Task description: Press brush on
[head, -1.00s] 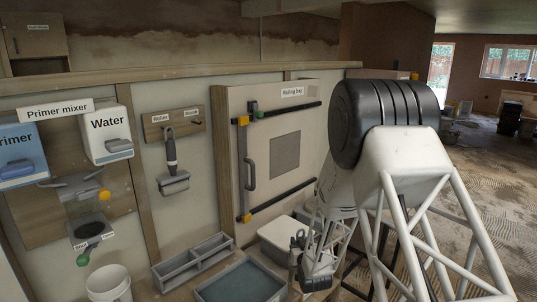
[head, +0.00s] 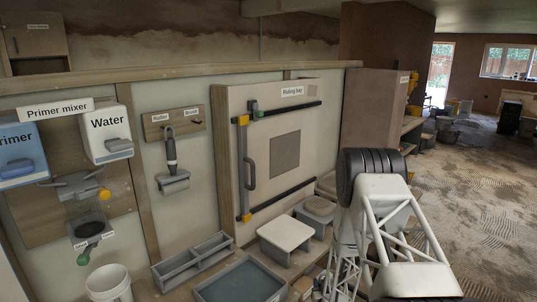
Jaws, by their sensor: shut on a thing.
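The brush is not visible in the head view. The peg under the "Brush" label on the wall rack (head: 172,124) is bare. The roller (head: 172,165) hangs beside it under the "Roller" label. My arm reaches down at the lower right, and its far end passes behind its own links and toward the bottom edge. My gripper, and anything in it, cannot be made out.
The primer mixer with its water tank (head: 108,125) is at the left, above a white bucket (head: 108,284). A grey tray (head: 240,282), a divided tray (head: 193,262) and a white-topped stand (head: 286,233) line the front. The ruling bay panel (head: 300,115) stands behind. Open floor lies right.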

